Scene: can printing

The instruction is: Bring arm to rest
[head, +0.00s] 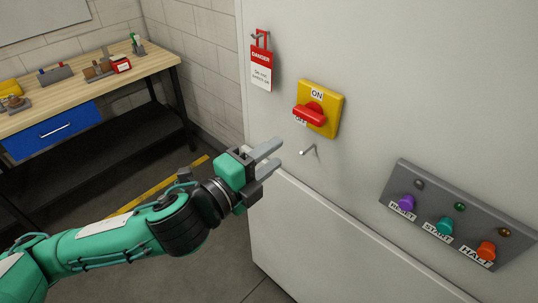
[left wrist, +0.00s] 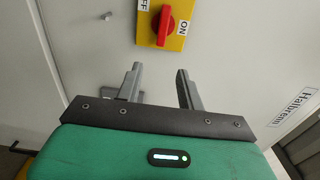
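My left gripper (head: 270,160) reaches in from the left in the head view. Its two grey fingers are apart with nothing between them, just in front of the white cabinet front. In the left wrist view the fingers (left wrist: 157,85) also stand apart and empty. The yellow switch plate (head: 331,97) with its red rotary handle (head: 310,113) is above and to the right of the gripper, not touched. The same red handle (left wrist: 165,26) shows beyond the fingers in the left wrist view. My right gripper is in neither view.
A red danger tag (head: 261,70) hangs on a hook left of the switch. A small metal peg (head: 308,150) juts out near my fingertips. A grey button panel (head: 455,213) is at the right. A wooden workbench (head: 95,83) stands at the back left.

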